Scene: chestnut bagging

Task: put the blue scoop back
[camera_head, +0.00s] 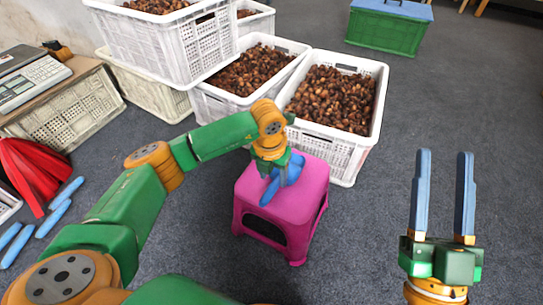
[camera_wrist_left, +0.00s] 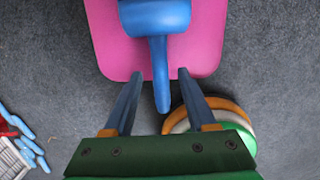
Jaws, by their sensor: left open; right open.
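The blue scoop (camera_head: 293,170) lies on top of the pink stool (camera_head: 258,207), partly hidden behind my left gripper (camera_head: 269,174). In the left wrist view the blue scoop (camera_wrist_left: 156,17) has its handle pointing toward my left gripper (camera_wrist_left: 159,74). The fingers are open, one on each side of the handle, with gaps on both sides. The pink stool (camera_wrist_left: 205,45) shows beneath the scoop. My right gripper (camera_head: 443,155) is open and empty, out over the floor at the right.
White crates of chestnuts (camera_head: 345,150) stand behind the stool, some stacked (camera_head: 165,45). A green box with a blue lid (camera_head: 385,38) is at the back. At the left are a scale (camera_head: 35,82), a red item (camera_head: 30,170) and several blue-handled things (camera_head: 58,214). Floor at right is clear.

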